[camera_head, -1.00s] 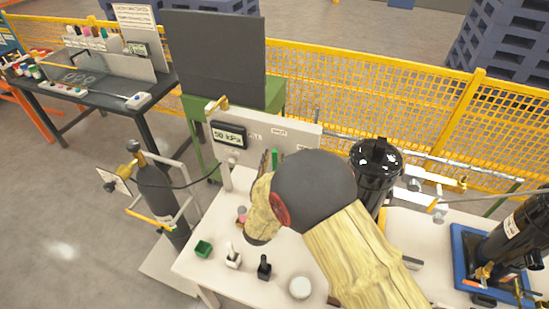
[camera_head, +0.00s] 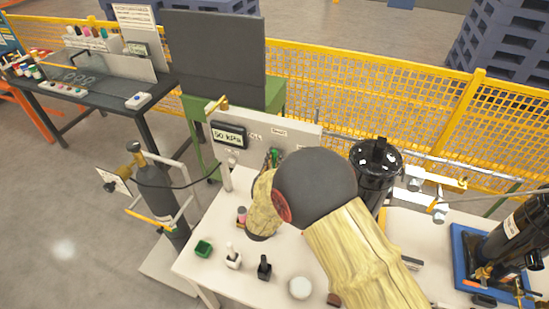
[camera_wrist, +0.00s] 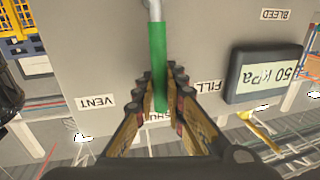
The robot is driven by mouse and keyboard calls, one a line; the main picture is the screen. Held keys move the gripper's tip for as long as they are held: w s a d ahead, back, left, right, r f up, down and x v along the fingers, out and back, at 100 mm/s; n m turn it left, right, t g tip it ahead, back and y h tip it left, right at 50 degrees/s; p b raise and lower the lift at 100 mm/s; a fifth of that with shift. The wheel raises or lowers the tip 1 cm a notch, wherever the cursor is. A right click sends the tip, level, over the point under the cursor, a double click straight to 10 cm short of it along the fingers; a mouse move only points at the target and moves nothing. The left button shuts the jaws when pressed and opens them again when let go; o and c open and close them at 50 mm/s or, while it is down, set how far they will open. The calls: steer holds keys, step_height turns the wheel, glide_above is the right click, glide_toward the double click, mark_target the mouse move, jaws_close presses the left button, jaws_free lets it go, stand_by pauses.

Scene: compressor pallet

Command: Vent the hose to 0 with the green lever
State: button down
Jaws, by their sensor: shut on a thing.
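The green lever (camera_wrist: 158,60) hangs from a metal stem in the wrist view, its tip over a partly hidden label that appears to read SHUT. My gripper (camera_wrist: 160,92) is shut on the lever's lower part, one finger on each side. The VENT label (camera_wrist: 96,102) is to the left and the FILL label (camera_wrist: 209,87) to the right, partly covered by a finger. The gauge display (camera_wrist: 264,73) reads 50 kPa; it also shows in the head view (camera_head: 229,135). There, my arm hides most of the gripper, and a little of the green lever (camera_head: 274,156) shows.
A black cylinder (camera_head: 376,172) stands right of the panel. A gas bottle (camera_head: 156,190) stands left, with a black hose leading toward the panel.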

steer(key=shift+d+b, duration=0.15)
steer(key=shift+b, duration=0.25)
stand_by(0.4)
steer(key=s+d+f+m+b, duration=0.1)
steer(key=d+m+b, duration=0.2)
steer(key=b, duration=0.6)
steer(key=s+d+f+m+t+h+b, duration=0.1)
steer(key=d+f+m+b, duration=0.1)
steer(key=m+b, duration=0.5)
steer(key=shift+s+d+f+h+b, duration=0.25)
steer(key=shift+d+b, duration=0.4)
steer(key=shift+b, duration=0.6)
steer(key=shift+m, duration=0.3)
steer(key=shift+r, duration=0.1)
steer(key=c, duration=1.8)
jaws_free()
steer(key=shift+c, duration=0.2)
